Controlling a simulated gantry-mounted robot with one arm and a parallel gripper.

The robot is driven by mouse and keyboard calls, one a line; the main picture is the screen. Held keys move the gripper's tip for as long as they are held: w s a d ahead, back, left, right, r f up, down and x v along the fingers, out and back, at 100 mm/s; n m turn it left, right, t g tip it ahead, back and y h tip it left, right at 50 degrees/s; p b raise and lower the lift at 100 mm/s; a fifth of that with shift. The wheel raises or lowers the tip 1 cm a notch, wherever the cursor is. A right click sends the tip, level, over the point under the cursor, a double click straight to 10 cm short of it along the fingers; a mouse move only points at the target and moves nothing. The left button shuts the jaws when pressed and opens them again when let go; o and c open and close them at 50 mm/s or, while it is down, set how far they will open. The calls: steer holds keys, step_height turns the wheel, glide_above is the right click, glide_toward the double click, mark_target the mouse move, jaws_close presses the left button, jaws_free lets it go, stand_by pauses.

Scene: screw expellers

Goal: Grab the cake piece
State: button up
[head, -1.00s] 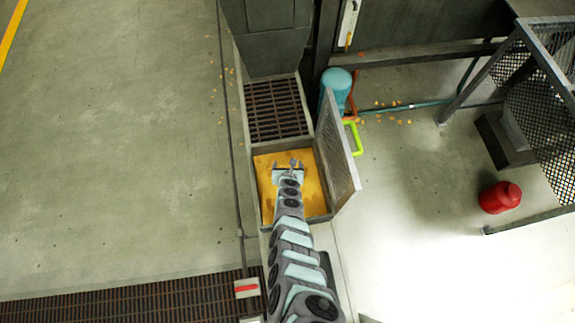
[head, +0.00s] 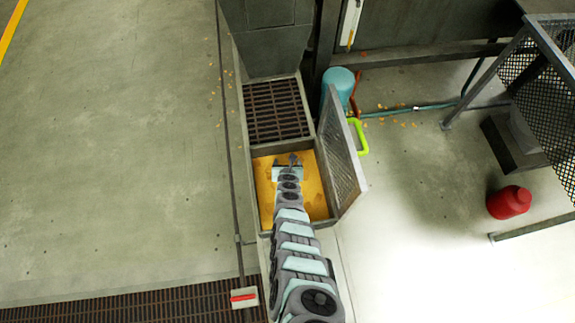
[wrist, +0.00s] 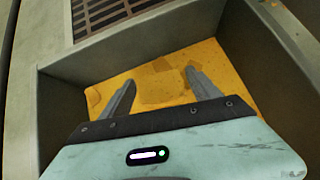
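My gripper (head: 287,163) is inside the open bin (head: 323,222), above its yellow-orange contents. In the wrist view my gripper (wrist: 160,76) has its two grey fingers spread apart, with nothing held between them. A flat, slightly darker brown patch, which looks like a cake piece (wrist: 155,92), lies on the yellow contents between the fingers. Its lower part is hidden by the gripper body. I cannot tell whether the fingertips touch the contents.
The bin's walls (wrist: 85,55) stand close around the gripper. A raised mesh lid (head: 343,150) stands along its right side, and a dark grate (head: 276,110) adjoins the far side. A blue container (head: 338,84) and a red canister (head: 508,202) stand to the right.

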steer(key=c, duration=1.2)
steer(key=shift+c, duration=0.2)
